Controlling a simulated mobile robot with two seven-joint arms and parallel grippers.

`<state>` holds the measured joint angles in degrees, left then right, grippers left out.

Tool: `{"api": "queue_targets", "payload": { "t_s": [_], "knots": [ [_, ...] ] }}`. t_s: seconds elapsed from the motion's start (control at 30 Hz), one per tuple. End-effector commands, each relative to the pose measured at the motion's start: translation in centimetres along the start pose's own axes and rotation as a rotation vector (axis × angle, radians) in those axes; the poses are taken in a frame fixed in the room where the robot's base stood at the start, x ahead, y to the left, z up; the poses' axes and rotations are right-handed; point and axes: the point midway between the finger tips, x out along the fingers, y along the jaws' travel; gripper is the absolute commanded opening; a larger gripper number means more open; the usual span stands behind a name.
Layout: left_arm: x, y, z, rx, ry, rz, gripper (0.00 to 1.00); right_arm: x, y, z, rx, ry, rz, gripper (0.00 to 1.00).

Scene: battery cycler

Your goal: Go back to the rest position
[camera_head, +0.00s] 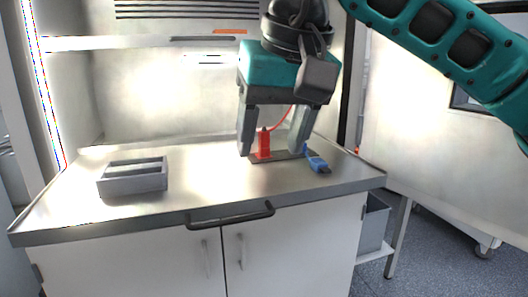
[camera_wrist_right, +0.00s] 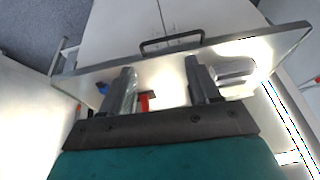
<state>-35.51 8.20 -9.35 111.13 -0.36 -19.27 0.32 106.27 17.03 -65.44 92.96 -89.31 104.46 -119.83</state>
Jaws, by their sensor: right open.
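My right gripper (camera_head: 274,140) is open, with its two fingers pointing down over the bench at the back right. A red connector (camera_head: 264,144) stands upright between the fingers in the head view, apart from both. A blue connector (camera_head: 317,164) lies just right of the right finger. In the right wrist view, my right gripper (camera_wrist_right: 163,80) shows its spread fingers, with the red connector (camera_wrist_right: 144,102) between them and part of the blue connector (camera_wrist_right: 103,88) to the left. My left gripper is not in view.
A grey tray (camera_head: 133,190) with slots sits on the left of the bench (camera_head: 215,190). The bench between tray and gripper is clear. A handle (camera_head: 230,215) runs along the front edge. A shelf (camera_head: 150,42) crosses the back wall. A grey bin (camera_head: 372,222) stands at right.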

Motion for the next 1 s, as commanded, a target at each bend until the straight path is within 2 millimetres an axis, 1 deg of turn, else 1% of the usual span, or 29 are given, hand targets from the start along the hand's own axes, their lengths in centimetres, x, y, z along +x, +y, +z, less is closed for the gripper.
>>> {"api": "queue_targets", "payload": {
  "t_s": [0.03, 0.1, 0.2, 0.3, 0.4, 0.47, 0.5, 0.57, 0.6, 0.67, 0.77, 0.87, 0.9, 0.97, 1.0],
  "knots": [
    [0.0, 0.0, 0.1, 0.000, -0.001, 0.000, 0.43, 1.8, -1.1, 0.8, 0.031, -0.054, -0.079, 0.61],
    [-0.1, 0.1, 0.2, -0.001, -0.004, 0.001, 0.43, 3.1, -2.7, 1.6, 0.083, -0.113, -0.183, 0.61],
    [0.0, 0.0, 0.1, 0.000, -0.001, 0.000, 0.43, 4.7, -5.0, 3.0, 0.175, -0.215, -0.340, 0.61],
    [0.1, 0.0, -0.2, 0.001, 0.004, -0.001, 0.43, 5.8, -7.5, 4.5, 0.297, -0.349, -0.512, 0.61],
    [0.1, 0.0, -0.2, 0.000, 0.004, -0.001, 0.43, 6.2, -10.0, 5.9, 0.462, -0.526, -0.702, 0.61],
    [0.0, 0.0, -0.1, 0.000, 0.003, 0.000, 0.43, 6.0, -11.2, 6.5, 0.577, -0.651, -0.814, 0.61],
    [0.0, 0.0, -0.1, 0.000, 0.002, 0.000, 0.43, 5.8, -11.8, 6.7, 0.659, -0.740, -0.886, 0.61],
    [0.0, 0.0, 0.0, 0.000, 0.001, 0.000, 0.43, 5.5, -12.4, 6.9, 0.784, -0.879, -0.985, 0.61],
    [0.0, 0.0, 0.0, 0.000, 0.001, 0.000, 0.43, 5.2, -12.6, 6.8, 0.871, -0.976, -1.047, 0.61],
    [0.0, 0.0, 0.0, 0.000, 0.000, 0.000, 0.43, 4.9, -12.5, 6.5, 1.002, -1.128, -1.132, 0.61],
    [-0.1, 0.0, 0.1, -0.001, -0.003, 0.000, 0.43, 4.8, -11.6, 5.4, 1.225, -1.396, -1.255, 0.61],
    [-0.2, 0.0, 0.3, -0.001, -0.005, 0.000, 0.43, 5.6, -9.6, 4.1, 1.451, -1.684, -1.351, 0.61],
    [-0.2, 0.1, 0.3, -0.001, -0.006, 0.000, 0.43, 6.2, -8.5, 3.6, 1.540, -1.805, -1.381, 0.61],
    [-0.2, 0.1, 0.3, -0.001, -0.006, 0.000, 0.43, 7.4, -6.7, 2.9, 1.671, -1.992, -1.422, 0.61],
    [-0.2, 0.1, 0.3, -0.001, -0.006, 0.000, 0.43, 8.5, -5.4, 2.6, 1.756, -2.122, -1.442, 0.61]
  ]
}}
